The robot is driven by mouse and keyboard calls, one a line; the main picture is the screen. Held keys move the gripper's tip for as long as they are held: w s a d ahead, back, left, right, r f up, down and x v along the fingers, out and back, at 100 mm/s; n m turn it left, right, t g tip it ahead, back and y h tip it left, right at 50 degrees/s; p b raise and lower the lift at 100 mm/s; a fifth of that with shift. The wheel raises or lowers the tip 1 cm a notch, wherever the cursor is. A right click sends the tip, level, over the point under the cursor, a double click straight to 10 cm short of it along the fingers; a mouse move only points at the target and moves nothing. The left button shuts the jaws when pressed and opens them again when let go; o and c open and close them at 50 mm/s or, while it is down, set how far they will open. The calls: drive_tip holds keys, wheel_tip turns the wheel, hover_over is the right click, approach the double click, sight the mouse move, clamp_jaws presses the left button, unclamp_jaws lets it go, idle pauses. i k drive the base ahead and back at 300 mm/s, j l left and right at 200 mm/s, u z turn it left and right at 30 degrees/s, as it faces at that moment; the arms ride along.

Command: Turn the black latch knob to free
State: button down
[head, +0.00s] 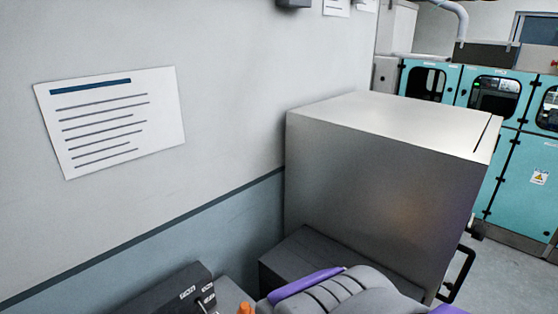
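No black latch knob can be made out in the head view. A black bar handle (459,276) stands out from the lower right side of a large brushed-metal cabinet (370,185). The cabinet's front face is turned away from me and hidden. My gripper is not in view. A grey rounded part with purple trim, which looks like my arm, shows at the bottom edge, in front of the cabinet's lower part.
A dark panel with small levers (185,292) and an orange piece (245,308) are at the bottom left. A dark grey box (300,262) sits against the cabinet. A paper notice (115,120) hangs on the wall. Teal machines (515,180) stand beyond open floor at right.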

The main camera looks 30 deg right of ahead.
sight(478, 231)
drive_tip(key=k+l+z, duration=0.2)
drive_tip(key=l+z, duration=0.25)
drive_tip(key=k+l+z, duration=0.1)
drive_tip(key=l+z, duration=0.35)
drive_tip(key=k+l+z, duration=0.1)
drive_tip(key=l+z, duration=0.35)
